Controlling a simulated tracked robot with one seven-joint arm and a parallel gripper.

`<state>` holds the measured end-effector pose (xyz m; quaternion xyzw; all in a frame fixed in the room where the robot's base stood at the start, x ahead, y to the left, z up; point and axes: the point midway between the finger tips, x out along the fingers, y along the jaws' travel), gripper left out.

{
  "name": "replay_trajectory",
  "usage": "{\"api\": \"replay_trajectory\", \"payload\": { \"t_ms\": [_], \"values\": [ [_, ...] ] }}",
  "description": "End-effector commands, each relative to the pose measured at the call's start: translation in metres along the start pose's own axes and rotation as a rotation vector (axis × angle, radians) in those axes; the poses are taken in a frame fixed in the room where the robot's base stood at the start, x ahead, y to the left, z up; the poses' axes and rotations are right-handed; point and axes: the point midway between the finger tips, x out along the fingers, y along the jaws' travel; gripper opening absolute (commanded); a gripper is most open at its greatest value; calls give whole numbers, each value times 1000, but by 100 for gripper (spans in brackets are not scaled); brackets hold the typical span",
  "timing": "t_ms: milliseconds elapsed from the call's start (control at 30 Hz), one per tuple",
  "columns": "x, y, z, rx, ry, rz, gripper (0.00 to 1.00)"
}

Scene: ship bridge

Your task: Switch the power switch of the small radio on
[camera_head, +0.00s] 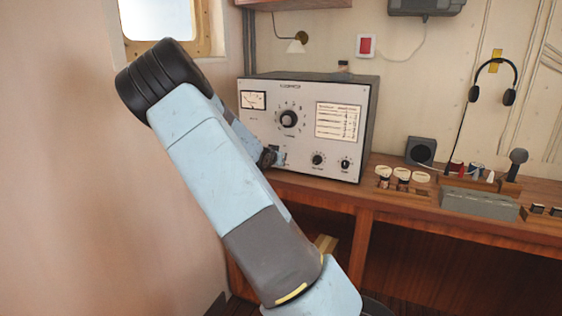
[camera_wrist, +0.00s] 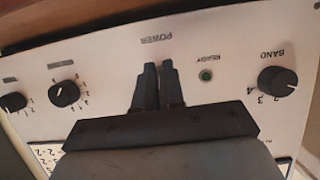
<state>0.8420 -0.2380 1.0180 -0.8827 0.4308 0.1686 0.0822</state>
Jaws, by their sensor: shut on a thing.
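The radio (camera_head: 300,87) is a grey-cased box with a pale front panel, standing on the wooden counter. In the head view my gripper (camera_head: 268,157) is at the lower left of the panel.
A BAND knob (camera_wrist: 278,80) is right of the fingers and two small knobs, one of them pointered (camera_wrist: 64,93), are left in the wrist view. White-lidded jars (camera_head: 402,173), a speaker (camera_head: 420,151) and a grey box (camera_head: 478,204) stand on the counter right of the radio.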

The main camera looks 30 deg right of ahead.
Motion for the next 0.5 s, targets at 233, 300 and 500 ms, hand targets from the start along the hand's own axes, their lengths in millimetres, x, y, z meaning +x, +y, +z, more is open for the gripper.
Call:
{"api": "replay_trajectory", "payload": {
  "t_ms": [233, 300, 500],
  "values": [
    [-2, -5, -8, -5, -148, -6, 0],
    [-2, -5, -11, -5, -190, -6, 0],
    [-1, -4, -16, -2, -300, -6, 0]
  ]
}}
